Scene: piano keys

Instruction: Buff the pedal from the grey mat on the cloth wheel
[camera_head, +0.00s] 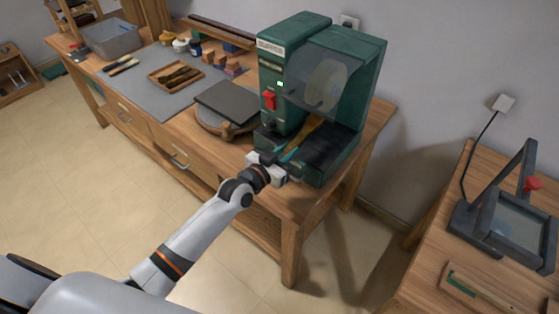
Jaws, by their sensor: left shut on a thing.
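The green buffing machine (281,85) stands at the right end of the workbench, with a red switch and a small lit green light on its front. Its pale cloth wheel (325,84) sits behind a clear shield. My left gripper (284,160) is at the front of the machine, shut on the brass-coloured pedal (308,133). The pedal points up and right toward the underside of the wheel; I cannot tell whether they touch. The grey mat (150,94) lies on the bench to the left. My right gripper is not in view.
A round turntable with a dark slab (228,101) sits just left of the machine. A wooden tray (176,76), brushes (124,66) and a grey bin (111,39) are farther left. A dark framed press (506,222) stands on a second table at right.

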